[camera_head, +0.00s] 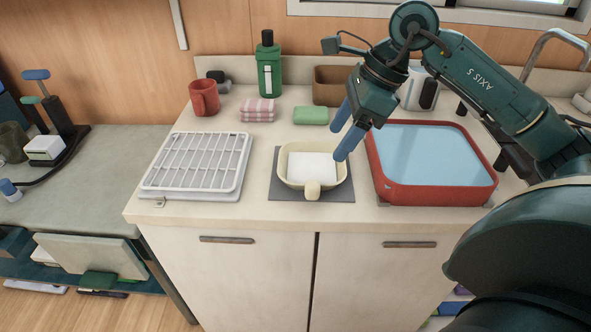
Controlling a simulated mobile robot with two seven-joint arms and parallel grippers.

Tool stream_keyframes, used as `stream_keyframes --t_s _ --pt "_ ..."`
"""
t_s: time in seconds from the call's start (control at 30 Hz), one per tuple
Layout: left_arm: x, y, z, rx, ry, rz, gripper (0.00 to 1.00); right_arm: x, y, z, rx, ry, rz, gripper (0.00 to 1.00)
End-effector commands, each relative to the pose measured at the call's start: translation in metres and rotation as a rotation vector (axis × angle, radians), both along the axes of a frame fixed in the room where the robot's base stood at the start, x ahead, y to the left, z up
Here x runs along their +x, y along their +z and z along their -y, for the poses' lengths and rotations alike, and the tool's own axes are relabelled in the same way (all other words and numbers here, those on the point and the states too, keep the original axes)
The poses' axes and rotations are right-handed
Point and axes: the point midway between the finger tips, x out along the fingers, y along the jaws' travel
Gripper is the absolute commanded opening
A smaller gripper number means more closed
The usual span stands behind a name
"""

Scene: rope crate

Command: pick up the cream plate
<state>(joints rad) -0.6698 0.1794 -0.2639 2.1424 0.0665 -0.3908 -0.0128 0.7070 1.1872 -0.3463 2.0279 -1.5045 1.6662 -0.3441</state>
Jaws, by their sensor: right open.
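A shallow cream dish (312,188), the only cream plate-like thing I make out, rests on a dark grey mat (277,193) in the middle of the counter. Its short handle points toward the front edge. A white square piece (312,167) lies inside it; I cannot tell what it is. My right gripper (340,138) has its blue fingers apart and nothing between them. It is over the back right side of the dish, with the lower fingertip close to the rim; I cannot tell whether they touch. My left gripper is out of view.
A red tub (435,195) of blue water stands right of the mat. A white drying rack (197,165) stands left. Behind are a green sponge (311,115), folded cloth (258,110), red mug (204,98), green bottle (269,68) and brown box (333,85). The front counter strip is clear.

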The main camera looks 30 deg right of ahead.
Motion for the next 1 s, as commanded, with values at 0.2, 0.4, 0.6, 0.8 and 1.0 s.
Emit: stream_keyframes --t_s 0.2,0.4,0.6,0.8,1.0 --pt "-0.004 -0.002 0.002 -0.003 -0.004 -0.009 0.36 0.004 -0.026 -0.004 -0.030 -0.003 -0.003 0.64" --pt "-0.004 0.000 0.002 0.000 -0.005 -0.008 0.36 0.012 -0.059 -0.016 -0.027 -0.003 -0.002 0.64" --pt "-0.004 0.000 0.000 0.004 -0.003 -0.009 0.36 0.015 -0.072 -0.021 -0.026 -0.005 0.001 0.64" --pt "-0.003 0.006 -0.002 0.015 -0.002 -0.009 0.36 0.018 -0.095 -0.033 -0.023 -0.004 -0.003 0.64" --pt "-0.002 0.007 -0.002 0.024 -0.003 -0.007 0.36 0.023 -0.117 -0.040 -0.026 -0.005 0.000 0.64"
